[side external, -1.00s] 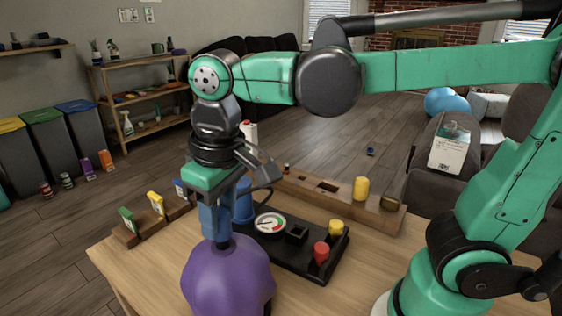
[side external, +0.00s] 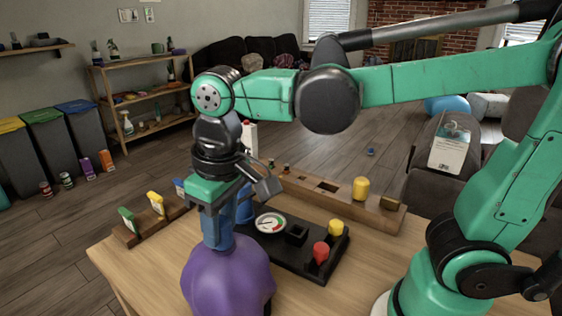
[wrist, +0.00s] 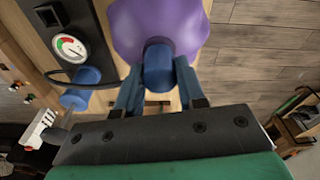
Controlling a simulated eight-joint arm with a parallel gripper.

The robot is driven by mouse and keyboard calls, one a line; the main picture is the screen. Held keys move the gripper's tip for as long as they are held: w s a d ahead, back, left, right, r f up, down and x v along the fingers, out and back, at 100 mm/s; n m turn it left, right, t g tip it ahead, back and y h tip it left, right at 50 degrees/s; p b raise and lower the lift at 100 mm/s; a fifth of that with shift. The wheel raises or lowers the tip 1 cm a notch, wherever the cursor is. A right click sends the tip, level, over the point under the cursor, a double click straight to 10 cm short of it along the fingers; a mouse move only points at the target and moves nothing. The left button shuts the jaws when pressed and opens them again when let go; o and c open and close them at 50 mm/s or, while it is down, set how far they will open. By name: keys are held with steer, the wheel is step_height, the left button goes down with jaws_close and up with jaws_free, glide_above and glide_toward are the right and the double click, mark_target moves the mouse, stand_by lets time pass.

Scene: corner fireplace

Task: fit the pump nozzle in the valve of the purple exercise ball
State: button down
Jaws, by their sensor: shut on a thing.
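The purple exercise ball (side external: 228,282) sits at the table's near edge; its upper part also shows in the wrist view (wrist: 160,25). My gripper (side external: 217,238) points down over the ball and is shut on the blue pump nozzle (wrist: 158,68). In the wrist view the nozzle stands between my two blue fingers, its far end against the ball. In the side view the fingers and nozzle merge, and their lower end meets the ball's top. The valve and the nozzle's tip are hidden, so I cannot tell how deep the tip sits.
A black pump base (side external: 290,253) with a dial (side external: 269,222), red knob (side external: 320,252) and yellow knob (side external: 335,229) stands right of the ball. A blue cylinder (side external: 245,208) is behind my gripper. Wooden racks (side external: 395,216) stand at the table's back. Bare tabletop lies at front right.

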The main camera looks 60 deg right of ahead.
steer(key=shift+f, duration=0.25)
steer(key=shift+c, duration=2.2)
jaws_free()
steer(key=shift+r, duration=0.15)
steer(key=r, duration=0.4)
steer(key=shift+s+r, duration=0.3)
steer(key=shift+w+d+r, duration=0.1)
steer(key=shift+d+r, duration=0.05)
steer(key=shift+r, duration=0.05)
steer(key=d+f+m+t, duration=0.2)
steer(key=d+f+t, duration=0.3)
steer(key=d, duration=0.5)
step_height(320, 180, down, 2)
steer(key=shift+f+t, duration=0.2)
steer(key=shift+t, duration=0.2)
